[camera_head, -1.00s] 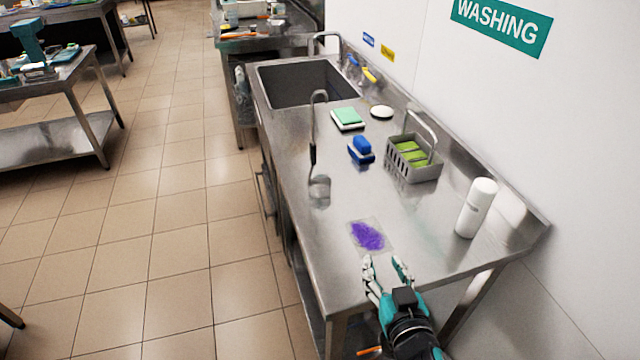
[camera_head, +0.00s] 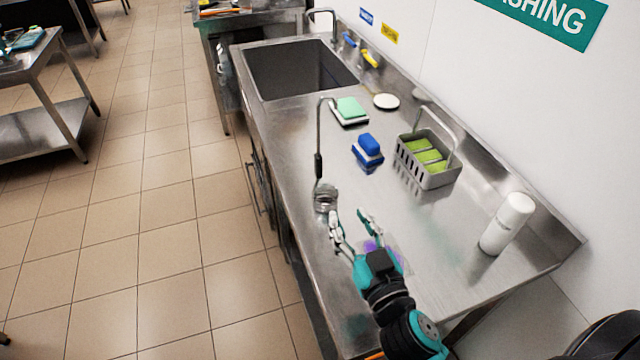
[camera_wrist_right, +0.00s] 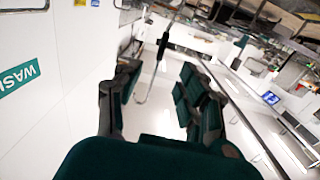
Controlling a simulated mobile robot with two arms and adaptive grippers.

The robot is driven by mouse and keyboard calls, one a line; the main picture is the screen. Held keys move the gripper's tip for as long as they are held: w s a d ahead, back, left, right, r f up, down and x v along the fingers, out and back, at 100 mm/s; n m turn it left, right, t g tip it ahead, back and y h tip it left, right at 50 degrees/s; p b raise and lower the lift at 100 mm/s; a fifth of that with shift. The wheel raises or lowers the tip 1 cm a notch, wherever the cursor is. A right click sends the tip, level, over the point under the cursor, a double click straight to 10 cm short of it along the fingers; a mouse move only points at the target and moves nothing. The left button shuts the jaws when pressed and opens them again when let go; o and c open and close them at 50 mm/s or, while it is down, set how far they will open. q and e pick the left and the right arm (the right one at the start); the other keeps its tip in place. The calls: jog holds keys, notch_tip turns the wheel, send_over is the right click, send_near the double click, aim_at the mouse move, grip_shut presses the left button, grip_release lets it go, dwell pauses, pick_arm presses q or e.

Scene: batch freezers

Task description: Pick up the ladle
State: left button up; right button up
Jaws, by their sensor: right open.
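The ladle (camera_head: 319,166) lies along the left edge of the steel counter, its hooked end toward the sink and its round bowl (camera_head: 326,198) toward me. My right gripper (camera_head: 348,214) is open and empty over the counter, just nearer to me than the bowl and slightly right of it. In the head view its left finger appears close to the bowl; I cannot tell whether they touch. In the right wrist view the open fingers (camera_wrist_right: 156,95) frame a thin rod with a dark grip, which looks like the ladle (camera_wrist_right: 162,45). My left gripper is not in view.
On the counter (camera_head: 440,250) are a blue brush (camera_head: 367,150), a green sponge (camera_head: 350,108), a grey caddy (camera_head: 441,178) and a white bottle (camera_head: 507,224). A purple patch (camera_head: 370,246) is partly behind my gripper. The sink (camera_head: 290,70) is beyond; a wall bounds the right.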

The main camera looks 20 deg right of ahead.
jog(key=p, duration=0.4)
send_near(320, 168)
jog(key=w, duration=0.3)
jog(key=w+p, duration=0.1)
jog(key=w, duration=0.3)
jog(key=shift+d, duration=0.15)
jog(key=w, duration=0.1)
jog(key=w+p, duration=0.1)
jog(key=w, duration=0.1)
jog(key=shift+w+a, duration=0.25)
jog(key=shift+w, duration=0.05)
jog(key=shift+w+f, duration=0.2)
jog(key=shift+w, duration=0.15)
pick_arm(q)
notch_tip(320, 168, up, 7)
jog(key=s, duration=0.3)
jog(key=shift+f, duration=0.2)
pick_arm(e)
jog(key=shift+s, duration=0.1)
grip_shut()
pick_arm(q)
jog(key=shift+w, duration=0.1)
pick_arm(e)
jog(key=shift+r, duration=0.1)
